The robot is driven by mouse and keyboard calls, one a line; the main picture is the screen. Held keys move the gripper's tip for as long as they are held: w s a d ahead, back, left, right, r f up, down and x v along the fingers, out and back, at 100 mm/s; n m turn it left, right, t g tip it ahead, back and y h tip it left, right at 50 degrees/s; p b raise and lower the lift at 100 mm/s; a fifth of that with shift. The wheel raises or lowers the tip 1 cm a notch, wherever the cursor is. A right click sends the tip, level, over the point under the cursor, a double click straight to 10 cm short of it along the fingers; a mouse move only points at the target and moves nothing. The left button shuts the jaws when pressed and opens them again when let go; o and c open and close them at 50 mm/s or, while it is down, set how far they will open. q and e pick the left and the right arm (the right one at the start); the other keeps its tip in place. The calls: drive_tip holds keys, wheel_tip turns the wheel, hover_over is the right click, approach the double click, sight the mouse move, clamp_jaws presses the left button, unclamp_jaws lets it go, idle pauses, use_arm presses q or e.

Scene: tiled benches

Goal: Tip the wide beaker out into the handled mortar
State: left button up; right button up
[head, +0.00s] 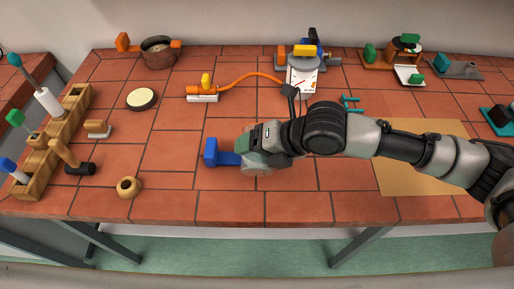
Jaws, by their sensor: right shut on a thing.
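The handled mortar (158,55) is a dark brown bowl with orange handles on both sides. My right gripper (262,146) reaches in from the right over the middle of the bench. It is shut on what looks like the wide beaker (257,168), a pale clear vessel mostly hidden under the gripper. A blue handle (212,153) sticks out to its left. I cannot tell whether the beaker touches the bench or what it holds. The mortar is well away, behind and left of the gripper. My left gripper is not in view.
A wooden rack (55,133) with tools stands at the left edge. A round pale-topped dish (141,99), a small tan pot (128,187) and a burner with an orange hose (203,93) stand nearby. A white scale-like device (302,78) is at the back.

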drive_tip(key=shift+s+f+n+t+b, duration=0.15)
drive_tip(key=shift+s+n+t+b, duration=0.15)
drive_tip(key=shift+t+b, duration=0.3)
drive_tip(key=shift+r, duration=0.2)
drive_tip(key=shift+w, duration=0.1)
